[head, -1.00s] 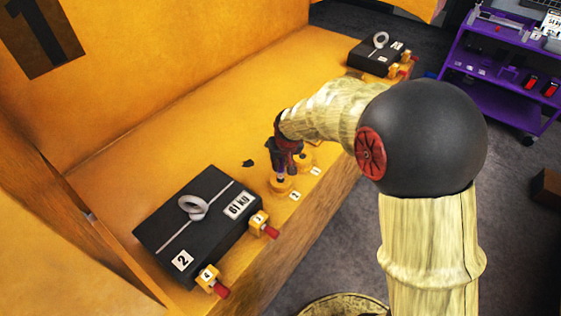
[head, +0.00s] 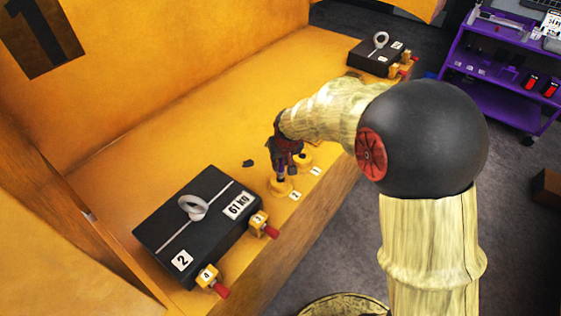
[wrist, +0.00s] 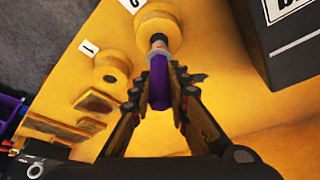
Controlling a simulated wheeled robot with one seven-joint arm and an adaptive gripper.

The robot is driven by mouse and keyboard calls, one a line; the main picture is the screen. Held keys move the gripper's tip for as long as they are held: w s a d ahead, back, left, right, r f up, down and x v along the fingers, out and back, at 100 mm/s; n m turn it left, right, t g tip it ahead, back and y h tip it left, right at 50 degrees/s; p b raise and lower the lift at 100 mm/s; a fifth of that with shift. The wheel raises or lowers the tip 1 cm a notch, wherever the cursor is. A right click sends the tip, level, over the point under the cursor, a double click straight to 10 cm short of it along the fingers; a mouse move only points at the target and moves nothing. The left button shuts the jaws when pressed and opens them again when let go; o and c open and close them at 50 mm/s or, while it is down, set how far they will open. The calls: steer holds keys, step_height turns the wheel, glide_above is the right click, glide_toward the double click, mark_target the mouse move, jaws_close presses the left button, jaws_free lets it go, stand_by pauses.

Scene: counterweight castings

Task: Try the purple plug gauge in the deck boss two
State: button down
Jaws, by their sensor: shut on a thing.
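My gripper (wrist: 159,82) is shut on the purple plug gauge (wrist: 158,92), with a finger on each side of its purple handle. The gauge's shiny metal end (wrist: 157,42) points at deck boss two (wrist: 158,18), a round yellow boss, and overlaps its middle. I cannot tell how deep the end sits in the bore. In the head view, deck boss two (head: 279,188) is directly under my gripper (head: 283,172), beside its white tag "2" (head: 295,195). The gauge is mostly hidden by the fingers there.
Deck boss one (wrist: 111,68) stands close beside boss two, with its own tag. A black 61 kg casting (head: 185,240) with a ring lies nearby, with red-ended yellow blocks at its edge. A small dark piece (head: 248,163) lies on the deck. A purple cart (head: 495,75) stands at far right.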

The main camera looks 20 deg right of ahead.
mark_target(281, 166)
steer(key=shift+f, duration=0.25)
steer(key=shift+f+b, duration=0.35)
steer(key=shift+b, duration=0.1)
steer(key=shift+f+b, duration=1.05)
steer(key=shift+f, duration=0.6)
steer(key=shift+r, duration=0.2)
stand_by(0.9)
steer(key=shift+r+p, duration=2)
steer(key=shift+r, duration=1.05)
